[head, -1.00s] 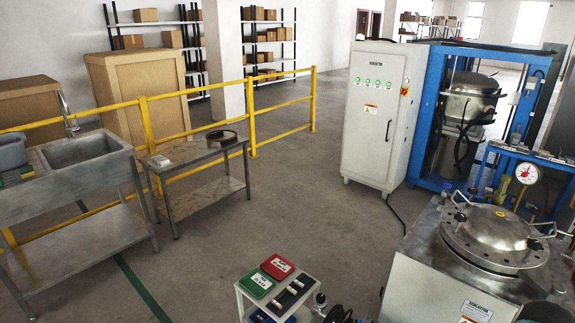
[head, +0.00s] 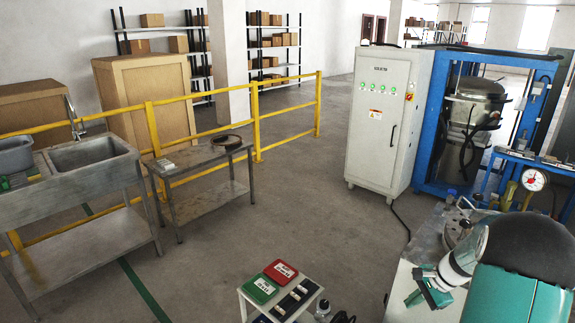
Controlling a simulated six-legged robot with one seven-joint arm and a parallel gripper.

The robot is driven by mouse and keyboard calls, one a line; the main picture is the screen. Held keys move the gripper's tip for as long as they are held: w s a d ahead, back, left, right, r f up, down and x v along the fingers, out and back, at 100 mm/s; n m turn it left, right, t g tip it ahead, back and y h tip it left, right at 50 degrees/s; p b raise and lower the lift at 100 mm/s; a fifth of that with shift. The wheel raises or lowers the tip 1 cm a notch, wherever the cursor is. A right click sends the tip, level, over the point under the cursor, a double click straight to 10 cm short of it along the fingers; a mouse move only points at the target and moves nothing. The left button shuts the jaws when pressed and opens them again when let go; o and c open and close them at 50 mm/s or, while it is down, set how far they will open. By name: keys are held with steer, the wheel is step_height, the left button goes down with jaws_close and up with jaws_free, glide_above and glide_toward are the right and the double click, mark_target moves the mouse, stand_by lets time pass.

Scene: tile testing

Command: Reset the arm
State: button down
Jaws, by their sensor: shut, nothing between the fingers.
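My arm has come into the head view at the lower right, with a large green link and a dark rounded joint close to the camera. A pale wrist section leads down and left to my gripper (head: 428,292), small and green with dark parts. It is shut, with nothing seen in it. It appears in front of the white machine (head: 402,298) with the round metal lid, which my arm now largely hides.
A small white cart (head: 250,309) with a green box (head: 259,290) and a red box (head: 281,271) stands left of my gripper. A white control cabinet (head: 385,120) and blue frame (head: 430,130) stand behind. Open floor (head: 300,210) lies left of the cabinet.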

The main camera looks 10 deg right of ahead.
steer(key=s+a+r+n+h, duration=0.15)
steer(key=a+r+n, duration=0.25)
steer(key=a+r, duration=0.4)
steer(key=s+a+r+n+h, duration=0.1)
steer(key=s+a+r+n, duration=0.15)
steer(key=a+r, duration=0.6)
steer(key=s+a+r+n+t+h, duration=0.1)
steer(key=s+a+r+n, duration=0.3)
steer(key=s, duration=0.4)
steer(key=s+a+r+n+t+h, duration=0.1)
steer(key=s+a+r+n, duration=0.3)
steer(key=s+a+n, duration=0.2)
steer(key=shift+s+a+r+t, duration=0.15)
steer(key=shift+s+a+t, duration=0.25)
steer(key=shift+s+a, duration=0.55)
steer(key=shift+w, duration=0.1)
